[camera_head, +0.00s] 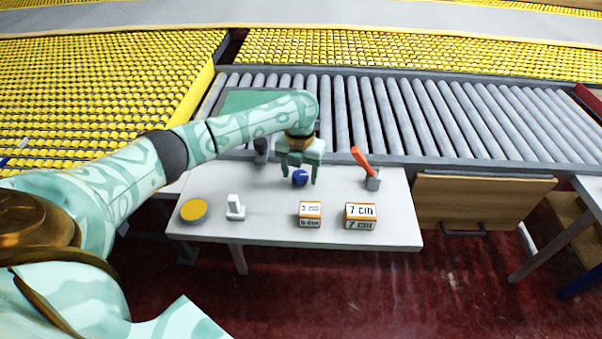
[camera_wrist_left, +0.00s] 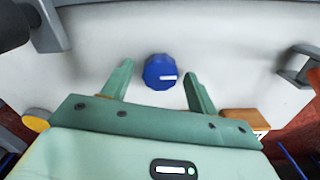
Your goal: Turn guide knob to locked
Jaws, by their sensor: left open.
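My left gripper (camera_head: 298,172) is open above the knob, one finger on each side. It also shows in the left wrist view (camera_wrist_left: 160,80), with gaps between both fingers and the knob. I see no label for locked. My right gripper is not in view.
A lever with an orange handle (camera_head: 361,161) stands right of the knob. Blocks marked 5 cm (camera_head: 310,213) and 7 cm (camera_head: 360,216), a white switch-like piece (camera_head: 235,208) and a yellow disc (camera_head: 194,211) are along the front. A roller conveyor (camera_head: 430,115) runs behind.

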